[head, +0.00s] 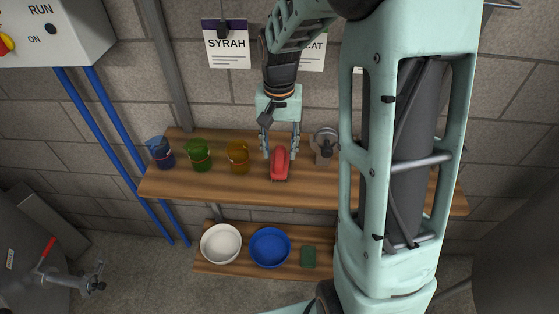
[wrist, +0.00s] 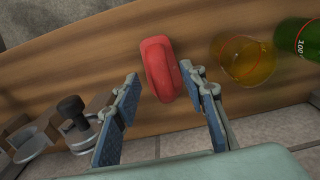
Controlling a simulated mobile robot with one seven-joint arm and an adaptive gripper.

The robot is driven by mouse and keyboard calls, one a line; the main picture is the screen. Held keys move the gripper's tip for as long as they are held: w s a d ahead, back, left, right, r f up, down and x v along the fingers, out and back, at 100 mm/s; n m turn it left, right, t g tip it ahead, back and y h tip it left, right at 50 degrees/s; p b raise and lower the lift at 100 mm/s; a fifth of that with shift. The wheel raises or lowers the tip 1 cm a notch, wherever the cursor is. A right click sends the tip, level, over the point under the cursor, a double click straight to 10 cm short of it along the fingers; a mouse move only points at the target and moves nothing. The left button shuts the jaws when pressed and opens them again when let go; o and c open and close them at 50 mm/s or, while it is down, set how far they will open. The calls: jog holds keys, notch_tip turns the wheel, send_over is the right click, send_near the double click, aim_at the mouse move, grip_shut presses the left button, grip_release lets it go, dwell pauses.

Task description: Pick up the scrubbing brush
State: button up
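The scrubbing brush (head: 279,164) is red with a rounded handle and lies on the upper wooden shelf, right of the amber cup. In the wrist view the brush (wrist: 161,69) sits just beyond my fingertips, between their lines and closer to the right finger. My gripper (head: 279,150) is open above and around the brush's far end in the head view. The wrist view shows my gripper (wrist: 162,90) with its two blue-padded fingers apart and nothing held. I cannot tell whether a finger touches the brush. Its bristles are hidden.
An amber cup (head: 237,157), a green cup (head: 199,155) and a blue cup (head: 161,152) stand left of the brush. A metal fitting with a black knob (head: 325,147) stands right. Below, a lower shelf holds a white bowl (head: 221,244), blue bowl (head: 270,248) and green block (head: 308,257).

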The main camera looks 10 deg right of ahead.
aim_at(279, 155)
notch_tip(279, 155, down, 4)
jog(key=shift+w+r, duration=0.1)
jog(key=shift+r, duration=0.15)
grip_shut()
